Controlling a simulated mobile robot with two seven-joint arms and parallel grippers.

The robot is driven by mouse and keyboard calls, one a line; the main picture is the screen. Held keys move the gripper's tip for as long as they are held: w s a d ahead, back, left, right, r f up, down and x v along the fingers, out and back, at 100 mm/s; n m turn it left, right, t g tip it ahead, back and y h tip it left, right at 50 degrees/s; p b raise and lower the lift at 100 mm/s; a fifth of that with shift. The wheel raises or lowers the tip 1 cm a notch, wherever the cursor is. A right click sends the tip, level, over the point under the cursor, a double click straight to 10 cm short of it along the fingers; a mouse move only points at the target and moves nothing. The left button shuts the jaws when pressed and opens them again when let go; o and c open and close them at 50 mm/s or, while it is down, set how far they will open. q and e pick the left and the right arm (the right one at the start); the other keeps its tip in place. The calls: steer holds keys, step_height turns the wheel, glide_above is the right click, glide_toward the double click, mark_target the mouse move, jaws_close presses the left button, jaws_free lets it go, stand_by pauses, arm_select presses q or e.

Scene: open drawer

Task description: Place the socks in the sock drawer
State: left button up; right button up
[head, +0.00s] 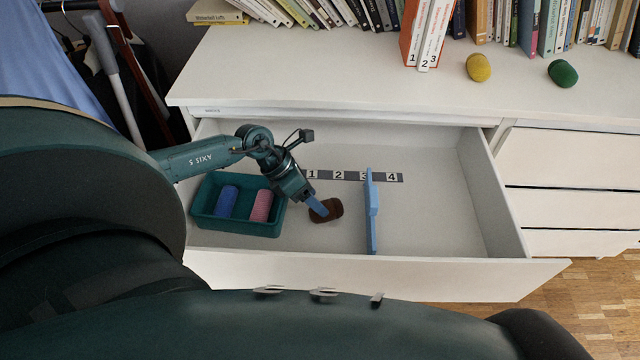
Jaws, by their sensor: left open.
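The white drawer (440,225) is pulled open. A brown sock roll (331,209) lies on its floor, left of a blue upright divider (372,215). My left gripper (319,208) is open, with its fingers down at the left side of the brown roll; I cannot tell whether they touch it. A teal box (240,229) in the drawer's left part holds a blue sock roll (227,201) and a pink sock roll (262,206). A yellow roll (478,68) and a green roll (562,73) lie on the dresser top. My right gripper is out of view.
A strip numbered 1 to 4 (340,175) lies on the drawer floor behind the divider. The floor right of the divider is clear. Books (428,35) line the back of the dresser top (300,70). Closed drawers (570,165) are at the right.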

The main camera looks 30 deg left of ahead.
arm_select(q)
steer(key=v, duration=0.8)
steer(key=shift+a+r+p, duration=0.15)
steer(key=shift+r+p, duration=0.1)
steer(key=shift+p, duration=0.2)
